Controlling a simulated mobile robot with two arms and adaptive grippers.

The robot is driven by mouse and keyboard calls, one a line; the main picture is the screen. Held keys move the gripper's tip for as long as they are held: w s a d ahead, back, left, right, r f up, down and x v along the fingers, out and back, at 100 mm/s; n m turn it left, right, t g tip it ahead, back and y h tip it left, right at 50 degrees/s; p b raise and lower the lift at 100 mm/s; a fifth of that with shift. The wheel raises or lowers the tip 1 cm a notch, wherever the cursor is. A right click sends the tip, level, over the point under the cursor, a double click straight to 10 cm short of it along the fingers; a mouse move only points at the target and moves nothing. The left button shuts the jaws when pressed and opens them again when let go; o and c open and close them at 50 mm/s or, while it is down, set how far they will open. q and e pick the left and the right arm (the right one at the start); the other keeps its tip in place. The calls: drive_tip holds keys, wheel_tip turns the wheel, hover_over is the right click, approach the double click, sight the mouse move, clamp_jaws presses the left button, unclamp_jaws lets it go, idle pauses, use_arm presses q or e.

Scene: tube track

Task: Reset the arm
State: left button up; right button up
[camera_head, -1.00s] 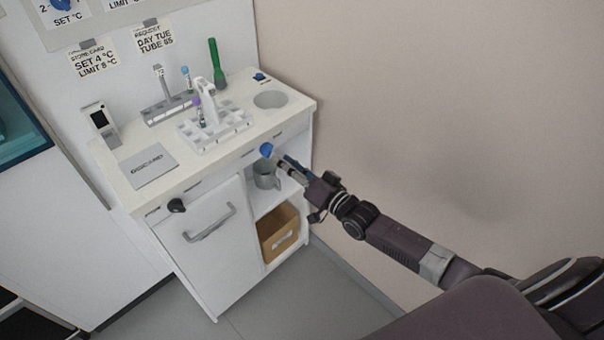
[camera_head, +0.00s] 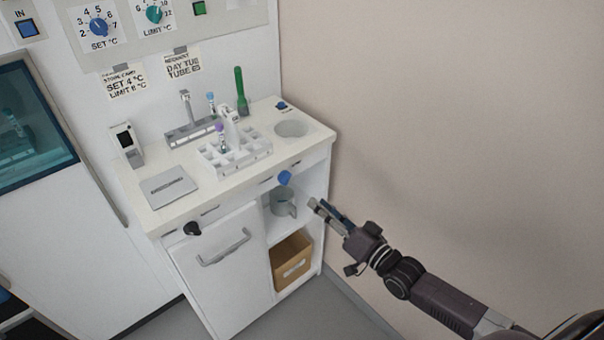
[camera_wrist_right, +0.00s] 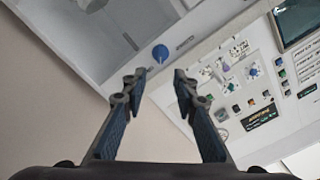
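My right gripper (camera_head: 318,206) is in front of the white cabinet, right of its open shelf. In the right wrist view my right gripper (camera_wrist_right: 157,76) shows its two fingers apart with nothing between them. A blue knob (camera_head: 285,178) on the cabinet front is just left of and above the fingertips, apart from them. The same blue knob (camera_wrist_right: 160,53) shows beyond the fingertips in the wrist view. My left gripper is not in view.
The white counter (camera_head: 215,180) carries a white tube rack (camera_head: 250,152), a grey plate (camera_head: 168,187) and a green tube (camera_head: 240,90). A grey mug (camera_head: 284,203) and a cardboard box (camera_head: 293,258) sit on the shelves. A black knob (camera_head: 192,229) is on the front. The beige wall is close on the right.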

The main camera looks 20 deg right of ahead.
drive_tip(key=s+d+f+n+g+h, duration=0.1)
drive_tip(key=s+d+f+g+h, duration=0.3)
drive_tip(key=f, duration=0.8)
drive_tip(key=s+f+n+g, duration=0.1)
drive_tip(key=s+f, duration=0.5)
drive_tip(key=f, duration=0.5)
drive_tip(key=s+d+f+n+g+h, duration=0.1)
drive_tip(key=s+f+g, duration=0.35)
drive_tip(key=f, duration=0.75)
drive_tip(key=s+a+f+n+g, duration=0.1)
drive_tip(key=s+f, duration=0.4)
drive_tip(key=s, duration=0.6)
drive_tip(key=s+a+f+n+g, duration=0.1)
drive_tip(key=s+a+f+g, duration=0.2)
drive_tip(key=s+f, duration=0.3)
drive_tip(key=s+a+f+n+g+h, duration=0.1)
drive_tip(key=s+f, duration=0.4)
drive_tip(key=s, duration=1.2)
drive_tip(key=shift+a+f+n+g, duration=0.3)
drive_tip(key=shift+a+f+g, duration=0.05)
drive_tip(key=shift+a+g, duration=0.4)
drive_tip(key=shift+s, duration=0.1)
